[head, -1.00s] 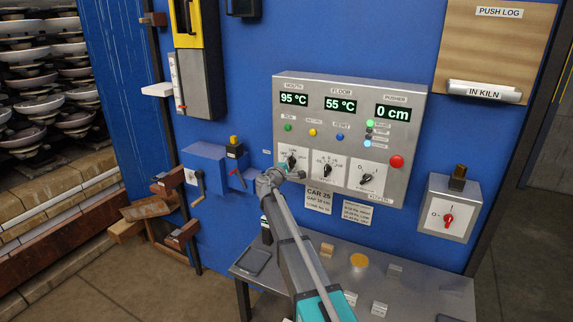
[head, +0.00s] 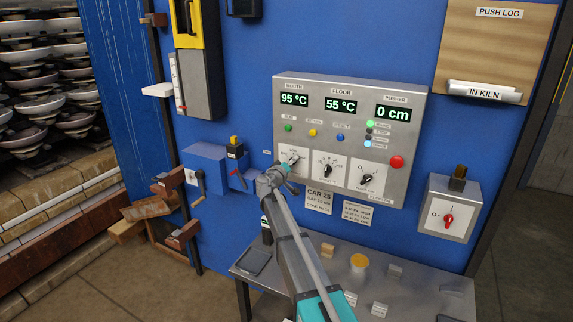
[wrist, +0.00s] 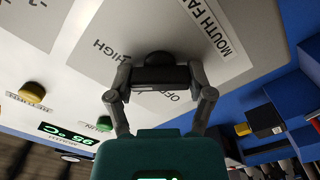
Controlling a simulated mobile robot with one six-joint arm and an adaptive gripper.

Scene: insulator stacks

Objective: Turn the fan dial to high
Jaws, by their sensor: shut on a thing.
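The fan dial (wrist: 160,62) is a dark round knob on a pale plate in the wrist view, with the words MOUTH FAN, HIGH and OFF printed around it. My gripper (wrist: 161,78) has one finger on each side of the knob and is shut on it. In the head view my gripper (head: 290,165) reaches the leftmost dial plate (head: 299,155) on the grey control panel (head: 350,92) and covers most of the knob. The knob's pointer is hidden, so its setting cannot be told.
Two similar dials, the middle one (head: 327,171) and the right one (head: 367,179), sit close by on the panel. A red button (head: 396,161) is at its right. A blue box with a lever (head: 236,173) stands left. A metal table (head: 405,290) lies below.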

